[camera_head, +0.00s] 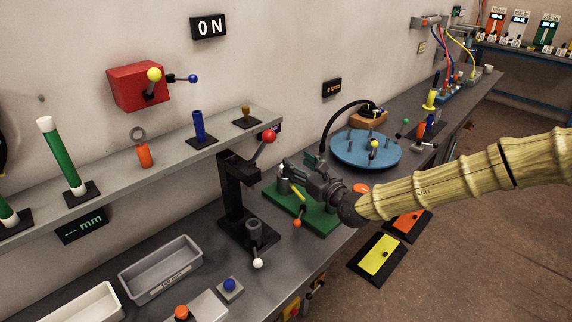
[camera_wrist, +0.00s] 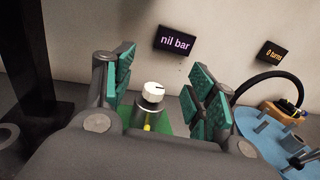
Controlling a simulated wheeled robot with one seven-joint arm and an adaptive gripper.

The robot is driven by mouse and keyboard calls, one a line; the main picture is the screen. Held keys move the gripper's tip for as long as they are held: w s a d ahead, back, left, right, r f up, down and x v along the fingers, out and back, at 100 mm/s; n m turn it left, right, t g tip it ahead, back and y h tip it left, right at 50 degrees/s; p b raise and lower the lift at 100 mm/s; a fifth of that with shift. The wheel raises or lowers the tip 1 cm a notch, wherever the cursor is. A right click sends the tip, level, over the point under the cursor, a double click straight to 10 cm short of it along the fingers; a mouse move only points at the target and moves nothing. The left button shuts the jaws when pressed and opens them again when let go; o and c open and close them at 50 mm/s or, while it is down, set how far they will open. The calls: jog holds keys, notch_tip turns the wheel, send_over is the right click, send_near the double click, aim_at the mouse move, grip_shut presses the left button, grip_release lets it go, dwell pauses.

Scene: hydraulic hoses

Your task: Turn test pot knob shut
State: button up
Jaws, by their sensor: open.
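A white round knob (camera_wrist: 153,92) with a dark mark on its top sits on a short grey metal pot (camera_wrist: 149,118). The pot stands on a green base (camera_head: 315,218), which has a yellow lever ending in an orange ball (camera_head: 297,223). My gripper (camera_head: 297,170) is over the back left part of this base. In the wrist view its teal-padded fingers are spread wide, with the knob between them and a gap on both sides. The gripper holds nothing. A dark sign (camera_wrist: 175,41) behind reads "nil bar".
A black press-like stand (camera_head: 235,195) with a red-ball lever (camera_head: 268,137) is left of my gripper. A blue round table (camera_head: 375,149) with pegs is to the right, beneath a "0 turns" sign (camera_wrist: 273,53). A shelf (camera_head: 150,170) runs along the wall.

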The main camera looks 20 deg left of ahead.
jog(key=f, duration=0.2)
jog(key=w+f, duration=0.1)
jog(key=f, duration=0.1)
jog(key=f+p, duration=0.1)
jog(key=f, duration=0.1)
jog(key=shift+w+a, duration=0.1)
jog(key=shift+w, duration=0.2)
jog(key=p+x, duration=0.1)
jog(key=x, duration=0.5)
jog(key=shift+w+a+r+p, duration=0.1)
jog(key=shift+a+r+p, duration=0.05)
jog(key=shift+a+p, duration=0.25)
jog(key=shift+w+a, duration=0.1)
jog(key=shift+w, duration=0.05)
jog(key=c, duration=1)
